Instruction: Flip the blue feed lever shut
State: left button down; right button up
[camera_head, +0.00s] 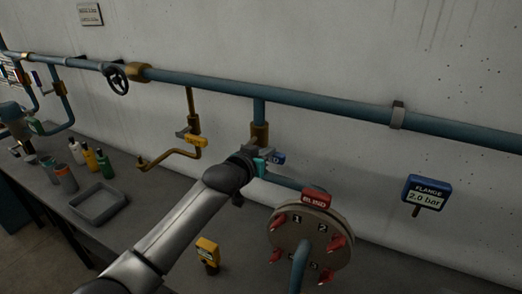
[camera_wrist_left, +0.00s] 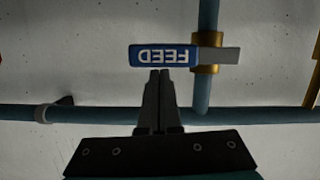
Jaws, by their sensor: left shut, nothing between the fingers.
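The blue feed lever, with its FEED label upside down, lies across the left wrist view (camera_wrist_left: 163,55). Its grey arm (camera_wrist_left: 222,55) crosses the brass valve body (camera_wrist_left: 206,68) on the vertical pipe. In the head view only the lever's blue end (camera_head: 279,158) shows, pointing right; my gripper hides much of the rest. The brass valve (camera_head: 260,133) is above it. My left gripper (camera_wrist_left: 160,72) is shut and empty, its fingertips right at the edge of the FEED label; I cannot tell whether they touch. My right gripper is not in view.
A grey tray (camera_head: 98,204) and several bottles (camera_head: 88,157) are on the bench. A yellow device (camera_head: 207,252) stands in front.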

pick_arm(q)
jog(key=s+a+r+p, duration=0.2)
jog(key=s+r, duration=0.4)
jog(key=s, duration=0.3)
jog(key=shift+a+r+p, duration=0.2)
jog(key=shift+a+p, duration=0.15)
jog(key=shift+a, duration=0.55)
jog(key=shift+f, duration=0.1)
